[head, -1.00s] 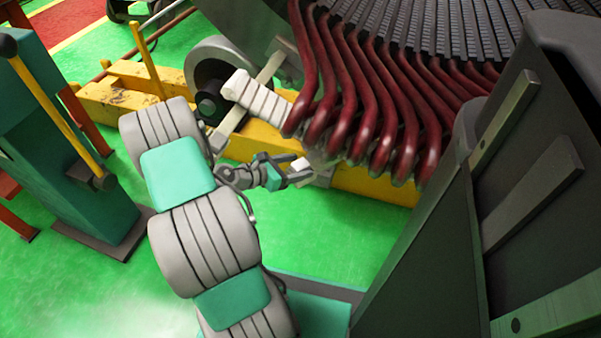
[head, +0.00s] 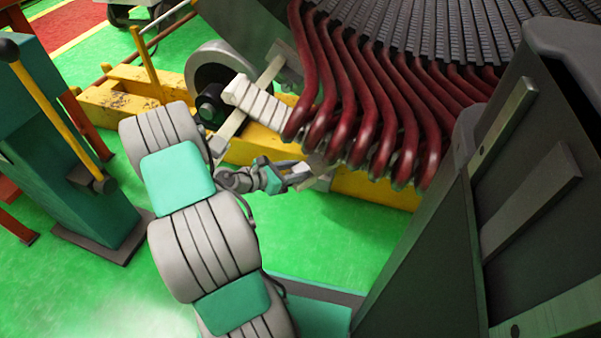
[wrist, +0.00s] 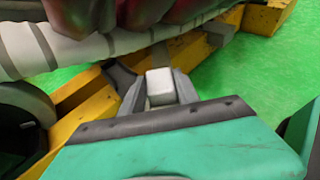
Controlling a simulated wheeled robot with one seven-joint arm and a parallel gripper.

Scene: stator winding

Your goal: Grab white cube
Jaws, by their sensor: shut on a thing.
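A small white cube (wrist: 160,85) sits between the two grey fingers of my gripper (wrist: 159,92) in the wrist view. The fingers are shut on it, one on each side, and its top face and near side show. In the head view my gripper (head: 296,176) is small, below the lower ends of the red coils. The white cube (head: 299,168) shows there as a pale spot at the fingertips. Its underside is hidden.
Red winding coils (head: 365,110) of the stator hang just above and right of my gripper. A white wrapped bar (head: 256,102) and a yellow beam (head: 370,188) lie close behind. A dark cabinet (head: 420,245) stands right. Green floor (head: 330,235) is open below.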

